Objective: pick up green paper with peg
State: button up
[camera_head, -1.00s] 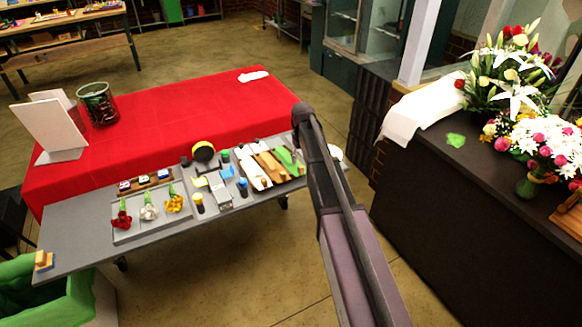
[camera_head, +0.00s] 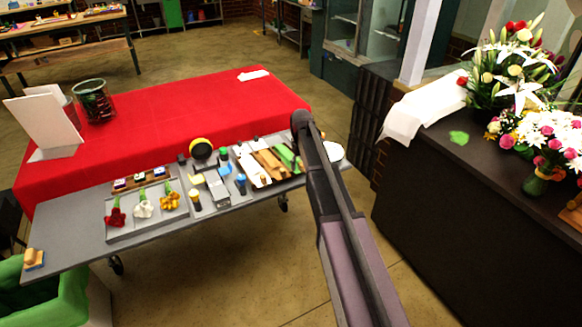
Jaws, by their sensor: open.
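The green paper (camera_head: 286,155) lies at the right end of a row of white (camera_head: 248,166) and brown papers (camera_head: 270,164) on the grey table. Its right side is close to my arm in the picture and may be partly covered. Small light-brown bits show at the near ends of the papers; I cannot tell whether one is the peg on the green paper. My arm rises from the bottom edge to a dark joint above the table's right end. My gripper does not show.
The grey table (camera_head: 75,232) also holds a tray with three small flowers (camera_head: 143,208), bottles and a tape roll (camera_head: 200,148). A red-covered table (camera_head: 190,105) stands behind. A dark counter (camera_head: 440,220) with bouquets is at right. Floor between is clear.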

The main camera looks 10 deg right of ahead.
dwell(0.6)
grip_shut()
